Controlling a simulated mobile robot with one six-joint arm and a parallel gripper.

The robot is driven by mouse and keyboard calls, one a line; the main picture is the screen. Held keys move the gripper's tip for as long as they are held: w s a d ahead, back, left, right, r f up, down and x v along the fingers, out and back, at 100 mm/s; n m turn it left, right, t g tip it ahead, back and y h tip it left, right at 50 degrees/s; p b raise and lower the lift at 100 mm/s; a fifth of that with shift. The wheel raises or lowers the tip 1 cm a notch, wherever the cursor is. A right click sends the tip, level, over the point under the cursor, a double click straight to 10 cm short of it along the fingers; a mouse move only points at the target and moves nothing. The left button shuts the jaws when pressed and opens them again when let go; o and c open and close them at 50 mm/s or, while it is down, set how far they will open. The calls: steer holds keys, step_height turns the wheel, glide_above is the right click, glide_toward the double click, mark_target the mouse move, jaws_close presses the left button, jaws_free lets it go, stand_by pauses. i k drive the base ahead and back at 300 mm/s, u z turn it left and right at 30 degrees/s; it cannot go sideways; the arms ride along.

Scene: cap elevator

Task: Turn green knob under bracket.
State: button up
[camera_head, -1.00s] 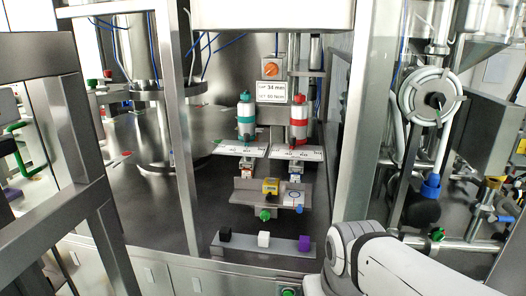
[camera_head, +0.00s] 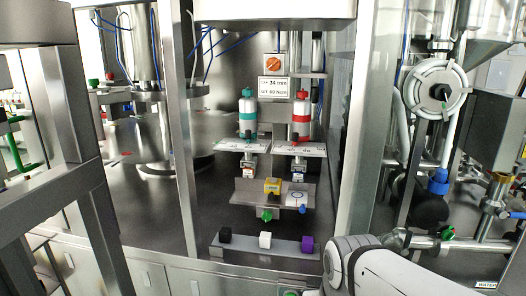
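The green knob (camera_head: 266,216) sits under the front edge of a grey metal bracket (camera_head: 246,196) in the middle of the machine bay. A yellow block (camera_head: 272,186) and a white disc with a blue ring (camera_head: 297,199) rest on the bracket. A blue knob (camera_head: 302,209) hangs under its right side. My white arm shows at the lower right, well below and right of the bracket.
A ledge (camera_head: 285,245) below the bracket carries black, white and purple knobs. Bottles with green (camera_head: 247,115) and red (camera_head: 301,117) bands stand above on white plates. A steel post (camera_head: 183,150) stands left and a wide post (camera_head: 357,150) right of the bay.

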mark_target(266, 216)
steer(key=u, duration=1.9)
steer(key=k, duration=0.9)
steer(key=z, duration=0.7)
steer(key=i, duration=1.35)
steer(key=z, duration=0.05)
